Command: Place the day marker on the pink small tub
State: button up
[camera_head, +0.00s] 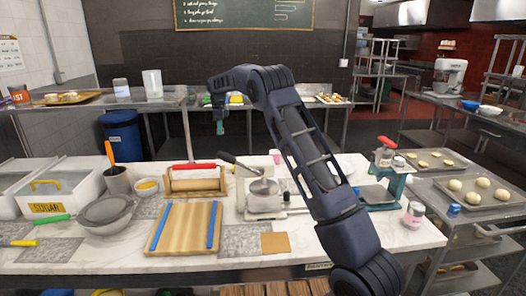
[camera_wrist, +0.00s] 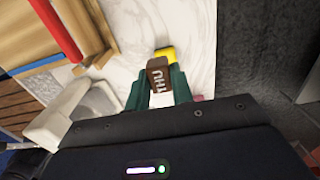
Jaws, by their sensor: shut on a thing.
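My gripper (camera_head: 219,125) hangs above the back of the marble counter, left of the lever press. In the wrist view my gripper (camera_wrist: 158,84) has its green fingers shut on the day marker (camera_wrist: 157,72), a small brown block with pale letters reading "THU". The marker is too small to make out in the head view. A small pink tub (camera_head: 275,156) stands at the counter's back edge, right of and below my gripper. In the wrist view a bit of pink (camera_wrist: 199,98) shows beside the right finger, mostly hidden; it may be this tub.
The lever press (camera_head: 265,193) and a wooden board with a red bar (camera_head: 194,183) stand below my gripper. A green scale (camera_head: 388,180) and a pink-and-white jar (camera_head: 414,214) are at the right. A yellow item (camera_wrist: 165,53) lies beyond the marker. Bare marble surrounds it.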

jog(key=w+d+r, duration=0.1)
jog(key=w+d, duration=0.2)
jog(key=d, duration=0.4)
jog(key=w+d+r, duration=0.2)
jog(key=d, duration=0.6)
notch_tip(320, 180, up, 2)
send_over(275, 151)
jog(key=f, duration=1.9)
jog(key=shift+s+a+f, duration=0.1)
jog(key=shift+s+f, duration=0.1)
jog(key=shift+s, duration=0.1)
jog(key=shift+f, duration=0.1)
jog(key=o, duration=1)
